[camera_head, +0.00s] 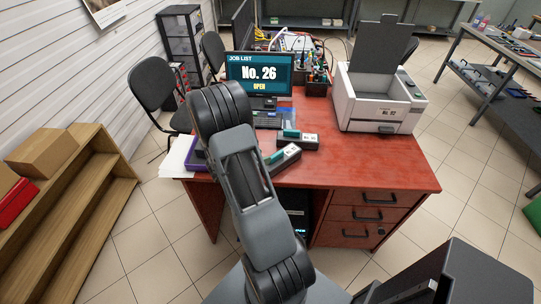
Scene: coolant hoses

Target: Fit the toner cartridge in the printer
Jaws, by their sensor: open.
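The printer (368,112) is a light grey box at the right of the red desk, with its dark lid (382,47) raised. Two toner cartridges lie on the desk left of the printer. Both are grey with a teal part and a pale label. One cartridge (304,141) lies farther back, apart from the printer. The other (285,161) lies nearer, at an angle, with its left end close to my arm's outline in the picture. My arm rises across the middle of the view. My gripper cannot be made out; whether it touches a cartridge is not shown.
A monitor (259,73) reading "JOB LIST No. 26 OPEN" stands behind the cartridges. Pen holders (316,83) stand left of the printer. The desk's front right (370,163) is clear. A wooden shelf (75,205) stands left, a black chair (153,88) behind it.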

